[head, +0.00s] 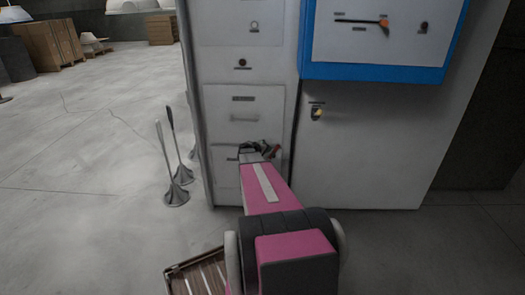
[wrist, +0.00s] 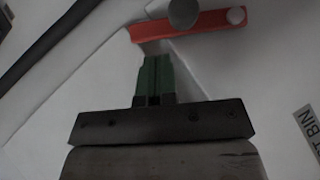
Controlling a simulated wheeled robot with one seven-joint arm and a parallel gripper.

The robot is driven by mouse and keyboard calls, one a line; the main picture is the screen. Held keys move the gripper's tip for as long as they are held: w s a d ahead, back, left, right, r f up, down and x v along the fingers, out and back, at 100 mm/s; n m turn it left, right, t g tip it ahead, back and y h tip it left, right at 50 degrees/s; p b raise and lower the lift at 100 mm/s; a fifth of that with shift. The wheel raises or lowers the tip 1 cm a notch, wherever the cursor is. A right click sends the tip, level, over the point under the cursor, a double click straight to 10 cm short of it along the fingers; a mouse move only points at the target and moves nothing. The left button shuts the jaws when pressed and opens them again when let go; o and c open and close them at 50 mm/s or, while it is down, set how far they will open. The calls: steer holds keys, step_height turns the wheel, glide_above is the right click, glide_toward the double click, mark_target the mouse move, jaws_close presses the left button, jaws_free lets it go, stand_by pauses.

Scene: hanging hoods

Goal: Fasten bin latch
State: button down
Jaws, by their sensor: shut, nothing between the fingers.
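The bin latch is a red bar (wrist: 205,27) on a pale panel, ahead of my fingers in the wrist view. A grey round knob (wrist: 183,12) overlaps its middle, and a small pale disc sits near its right end. My gripper (wrist: 153,62) has green fingers that are together and empty, with their tips just below the bar's left part. I cannot tell whether they touch it. In the head view my gripper (head: 258,150) is at the lower front of the grey cabinet (head: 222,112). My arm hides part of that front.
A blue-framed panel (head: 373,73) juts out at upper right. Floor further left is open.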

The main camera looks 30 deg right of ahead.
mark_target(273, 153)
steer(key=x, duration=0.2)
steer(key=shift+w+d+f, duration=0.1)
steer(key=shift+d, duration=0.2)
steer(key=shift+s+d+f, duration=0.1)
steer(key=shift+s+d, duration=0.2)
steer(key=shift+d, duration=0.25)
